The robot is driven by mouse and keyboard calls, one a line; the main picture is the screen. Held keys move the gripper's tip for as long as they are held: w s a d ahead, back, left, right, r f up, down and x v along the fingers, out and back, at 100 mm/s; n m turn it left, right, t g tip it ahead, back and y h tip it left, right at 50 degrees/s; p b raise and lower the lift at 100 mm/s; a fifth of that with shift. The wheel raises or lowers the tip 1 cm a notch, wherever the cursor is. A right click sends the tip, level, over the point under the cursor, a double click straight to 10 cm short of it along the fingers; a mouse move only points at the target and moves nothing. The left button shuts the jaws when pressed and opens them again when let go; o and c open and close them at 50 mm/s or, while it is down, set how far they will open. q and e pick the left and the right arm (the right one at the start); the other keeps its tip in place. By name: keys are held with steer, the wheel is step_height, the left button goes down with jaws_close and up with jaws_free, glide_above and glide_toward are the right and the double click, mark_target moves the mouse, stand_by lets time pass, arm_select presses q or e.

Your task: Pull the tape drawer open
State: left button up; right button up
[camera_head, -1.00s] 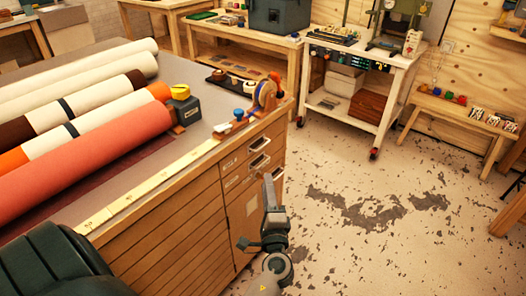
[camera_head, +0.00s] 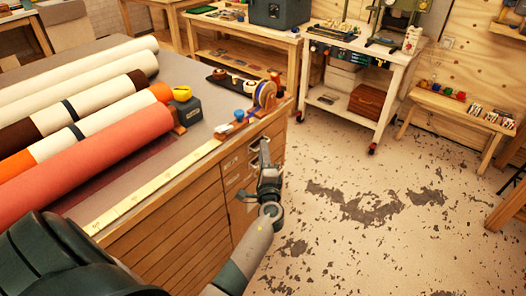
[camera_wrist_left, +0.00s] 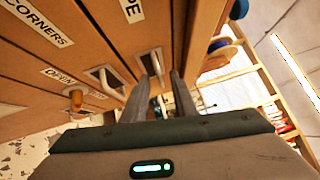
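The wooden cabinet (camera_head: 185,215) has a stack of small labelled drawers at its right end, with metal handles. In the left wrist view, a drawer front with a label ending in "PE" (camera_wrist_left: 132,8) has a pale metal handle (camera_wrist_left: 150,63); the label's start is cut off. My left gripper (camera_head: 264,143) is at the drawer fronts, near the upper handles. In the left wrist view, its two fingers (camera_wrist_left: 162,75) are apart, with that handle just beyond the left fingertip. I cannot tell whether they touch. The drawers look closed. My right gripper is not in view.
A neighbouring handle (camera_wrist_left: 104,78) is left of the fingers in the wrist view. Coloured rolls (camera_head: 90,150) and a tape dispenser (camera_head: 262,95) lie on the cabinet top. Open floor (camera_head: 350,210) lies right of the cabinet. A white cart (camera_head: 365,75) stands behind.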

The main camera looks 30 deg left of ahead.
arm_select(q)
steer(key=shift+c, duration=0.4)
jaws_close()
stand_by(1.1)
